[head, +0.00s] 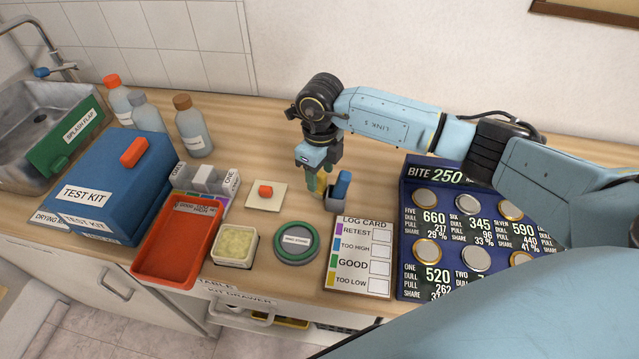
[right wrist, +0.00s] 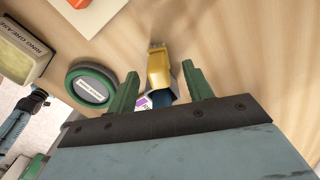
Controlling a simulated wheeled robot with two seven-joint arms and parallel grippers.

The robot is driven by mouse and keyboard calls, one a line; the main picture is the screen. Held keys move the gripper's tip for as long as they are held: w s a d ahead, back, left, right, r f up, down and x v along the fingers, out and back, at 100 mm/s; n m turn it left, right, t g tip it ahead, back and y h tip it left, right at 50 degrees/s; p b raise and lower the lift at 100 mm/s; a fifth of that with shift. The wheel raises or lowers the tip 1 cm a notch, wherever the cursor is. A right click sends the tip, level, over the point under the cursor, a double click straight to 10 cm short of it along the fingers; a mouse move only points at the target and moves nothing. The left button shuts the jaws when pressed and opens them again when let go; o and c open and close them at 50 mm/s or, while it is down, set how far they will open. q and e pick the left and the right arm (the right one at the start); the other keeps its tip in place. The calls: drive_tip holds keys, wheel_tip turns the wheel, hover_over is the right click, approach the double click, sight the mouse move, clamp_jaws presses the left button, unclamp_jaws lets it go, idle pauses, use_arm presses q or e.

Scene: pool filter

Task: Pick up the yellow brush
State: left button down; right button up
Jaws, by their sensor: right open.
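The yellow brush (right wrist: 158,68) shows in the right wrist view, between the two green fingers of my right gripper (right wrist: 160,72). The fingers are apart, with a gap visible on each side of the brush. In the head view my right gripper (head: 318,188) points down over the counter, right beside a small grey holder (head: 337,203) with a blue handle (head: 342,184) standing in it. There the brush is mostly hidden by the fingers, with only a yellowish patch showing. My left gripper is not in view.
The log card (head: 359,260), round green tin (head: 297,242) and tub of pale grease (head: 235,245) lie in front. A blue coin board (head: 410,235) is at right. The red tray (head: 165,265), blue test kit (head: 120,180) and bottles (head: 193,130) are at left. Counter behind the gripper is clear.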

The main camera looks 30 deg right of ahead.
sight(319, 173)
wheel_tip(319, 173, down, 3)
drive_tip(key=shift+a+r, duration=0.1)
drive_tip(key=shift+r, duration=0.1)
drive_tip(key=shift+f, duration=0.3)
clamp_jaws()
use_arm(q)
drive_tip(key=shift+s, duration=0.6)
use_arm(e)
wheel_tip(319, 173, up, 10)
